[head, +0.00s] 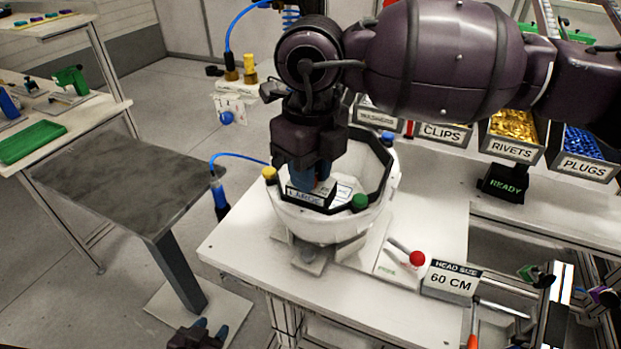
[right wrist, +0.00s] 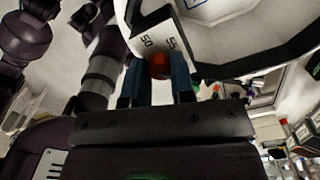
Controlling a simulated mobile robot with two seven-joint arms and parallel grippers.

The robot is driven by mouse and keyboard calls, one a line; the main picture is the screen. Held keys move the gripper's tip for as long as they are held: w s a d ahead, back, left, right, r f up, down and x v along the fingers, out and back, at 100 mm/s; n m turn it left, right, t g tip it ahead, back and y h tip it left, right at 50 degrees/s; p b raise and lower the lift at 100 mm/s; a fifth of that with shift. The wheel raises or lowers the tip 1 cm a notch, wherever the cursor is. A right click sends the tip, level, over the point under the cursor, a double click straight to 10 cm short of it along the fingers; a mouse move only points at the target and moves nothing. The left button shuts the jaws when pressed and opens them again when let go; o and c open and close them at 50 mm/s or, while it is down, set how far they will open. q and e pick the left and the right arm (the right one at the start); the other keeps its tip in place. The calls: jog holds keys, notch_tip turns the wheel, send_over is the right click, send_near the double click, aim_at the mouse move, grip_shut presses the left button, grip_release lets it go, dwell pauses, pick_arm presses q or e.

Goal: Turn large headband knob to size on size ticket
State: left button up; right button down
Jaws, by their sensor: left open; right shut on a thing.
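The white helmet shell (head: 325,228) sits open side up on a stand on the white table, with a black headband and a sign reading LARGE (head: 303,197) inside. The size ticket (head: 452,282) reads HEAD SIZE 60 CM. My right gripper (head: 306,180) reaches down into the shell. In the right wrist view its blue fingers (right wrist: 159,82) are shut on the red knob (right wrist: 159,66). A scale plate (right wrist: 150,38) beside the knob shows 50 and 55; the rest of it is hidden. My left gripper (head: 211,328) is open and empty, low at the bottom left.
A red-balled lever (head: 417,258) stands right of the shell, near the ticket. Bins of rivets (head: 513,127) and plugs (head: 584,140) line the back right. A dark grey table (head: 125,185) stands to the left, with open floor between.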

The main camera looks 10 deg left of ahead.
pick_arm(q)
jog(key=shift+s+f+b, duration=0.15)
jog(key=shift+f+b, duration=0.75)
jog(key=shift+f, duration=0.5)
pick_arm(e)
jog(key=shift+n, duration=1.4)
jog(key=c, duration=0.9)
grip_release()
jog(key=shift+c, duration=0.2)
pick_arm(q)
jog(key=shift+f, duration=0.1)
jog(key=shift+s+f, duration=0.1)
jog(key=shift+f, duration=0.05)
pick_arm(e)
notch_tip(320, 180, up, 11)
jog(key=shift+f, duration=0.15)
